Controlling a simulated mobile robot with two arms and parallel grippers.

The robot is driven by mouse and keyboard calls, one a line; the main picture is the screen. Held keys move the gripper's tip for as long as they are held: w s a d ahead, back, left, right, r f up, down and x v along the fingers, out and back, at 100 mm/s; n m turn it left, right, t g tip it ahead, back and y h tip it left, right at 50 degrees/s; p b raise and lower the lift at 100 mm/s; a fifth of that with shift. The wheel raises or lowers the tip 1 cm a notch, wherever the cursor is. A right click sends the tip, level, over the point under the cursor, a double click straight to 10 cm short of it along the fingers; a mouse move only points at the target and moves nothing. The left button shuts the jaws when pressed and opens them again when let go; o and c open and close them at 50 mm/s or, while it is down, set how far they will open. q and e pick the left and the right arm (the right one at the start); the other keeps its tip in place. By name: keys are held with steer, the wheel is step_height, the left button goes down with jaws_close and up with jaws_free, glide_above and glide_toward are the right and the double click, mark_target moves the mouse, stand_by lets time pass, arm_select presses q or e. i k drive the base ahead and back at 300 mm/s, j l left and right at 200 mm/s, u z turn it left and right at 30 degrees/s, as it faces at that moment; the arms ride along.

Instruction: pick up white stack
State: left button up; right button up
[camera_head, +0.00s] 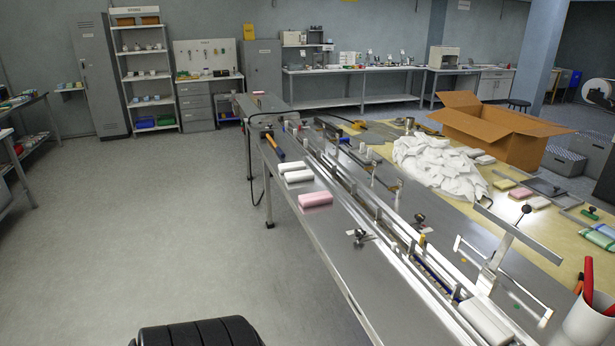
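Two white stacks lie side by side on the metal table left of the conveyor: a farther white stack (291,167) and a nearer white stack (299,176). They look like low, flat-lying blocks. A pink stack (315,200) lies just nearer than them. Another white block (485,321) lies in the conveyor channel at the bottom right. I cannot tell which white one the task means. Neither of my grippers is in view, and nothing is seen holding these stacks.
The metal table (385,300) has bare surface in front of the pink stack. A blue-and-orange tool (275,146) lies behind the white stacks. The conveyor rails (375,207) run along their right. A white heap (437,165) and cardboard box (500,130) stand beyond. Open floor (180,230) lies left.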

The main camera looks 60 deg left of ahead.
mark_target(302, 175)
steer(key=u, duration=2.1)
steer(key=i+j, duration=0.4)
steer(key=i, duration=0.05)
